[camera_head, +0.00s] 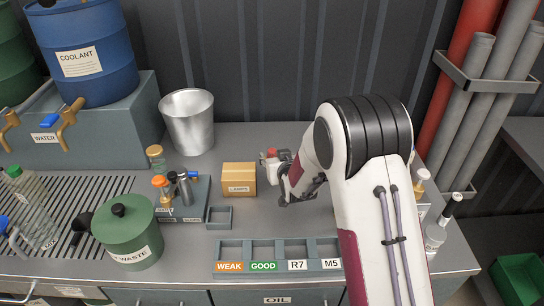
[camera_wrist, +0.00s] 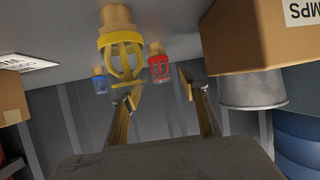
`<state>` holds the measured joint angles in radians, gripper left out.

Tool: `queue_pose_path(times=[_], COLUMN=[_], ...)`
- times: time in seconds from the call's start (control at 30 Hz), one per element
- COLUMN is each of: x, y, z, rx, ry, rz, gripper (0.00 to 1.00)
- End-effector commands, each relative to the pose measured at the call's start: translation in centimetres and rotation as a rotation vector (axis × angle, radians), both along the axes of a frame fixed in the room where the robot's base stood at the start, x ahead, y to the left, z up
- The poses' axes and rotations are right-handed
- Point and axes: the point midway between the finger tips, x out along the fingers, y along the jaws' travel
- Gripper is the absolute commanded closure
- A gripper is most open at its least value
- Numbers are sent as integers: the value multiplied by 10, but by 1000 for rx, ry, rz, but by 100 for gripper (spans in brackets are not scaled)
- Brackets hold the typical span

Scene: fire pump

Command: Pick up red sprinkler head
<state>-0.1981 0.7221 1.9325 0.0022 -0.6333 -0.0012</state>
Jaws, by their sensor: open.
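The red sprinkler head (camera_wrist: 158,68) has a red cage on a tan base and hangs from the top of the wrist view, which looks upside down. It lies beyond my fingertips, roughly between the two fingers in the picture. In the head view a small red part (camera_head: 272,153) shows just left of my wrist and is likely the same head. My gripper (camera_wrist: 158,85) is open and empty. In the head view my gripper (camera_head: 298,192) points down over the bench, partly hidden by my own arm.
A yellow sprinkler head (camera_wrist: 122,55) is close to the left finger, and a blue one (camera_wrist: 100,82) is behind it. The LAMPS box (camera_head: 239,179) stands close by. A labelled tray (camera_head: 278,249) lies in front. A metal bucket (camera_head: 188,121) stands behind.

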Motion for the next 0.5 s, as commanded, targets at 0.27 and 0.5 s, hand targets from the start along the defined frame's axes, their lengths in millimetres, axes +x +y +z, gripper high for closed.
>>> queue_pose_path(times=[0.27,0.5], x=[22,36], y=[6,9], z=[-12,-19], rx=[0,0], ry=[-1,1], rz=[0,0], gripper=[56,56])
